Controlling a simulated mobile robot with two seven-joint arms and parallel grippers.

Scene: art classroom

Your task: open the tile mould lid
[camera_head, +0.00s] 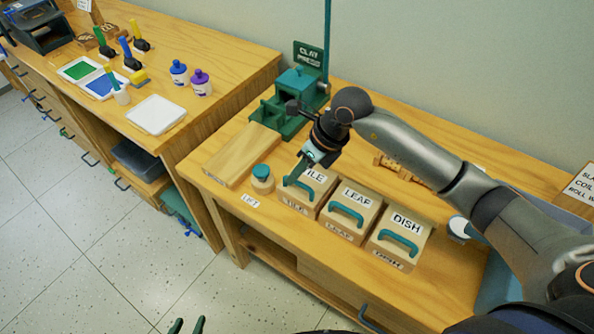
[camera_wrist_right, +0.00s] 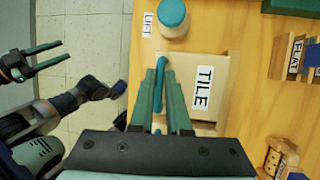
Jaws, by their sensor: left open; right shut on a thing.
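The tile mould (camera_head: 297,204) is a pale wooden box marked TILE, first in a row of three on the bench. Its lid (camera_wrist_right: 214,112) carries a white TILE label and a teal handle (camera_wrist_right: 159,66) along the edge facing away from the wall. The lid looks down on the box; a small gap cannot be ruled out. My right gripper (camera_head: 293,180) is shut on the handle, with its fingers on either side of it in the right wrist view (camera_wrist_right: 161,76). My left gripper (camera_head: 187,325) is open and empty over the floor, away from the bench; it also shows in the right wrist view (camera_wrist_right: 57,54).
The LEAF mould (camera_head: 350,209) and DISH mould (camera_head: 399,237) stand close to the right. A teal-capped jar (camera_head: 262,180) stands just left, near a LIFT label (camera_head: 250,201). A wooden board (camera_head: 241,155) and the green clay press (camera_head: 294,100) are behind.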

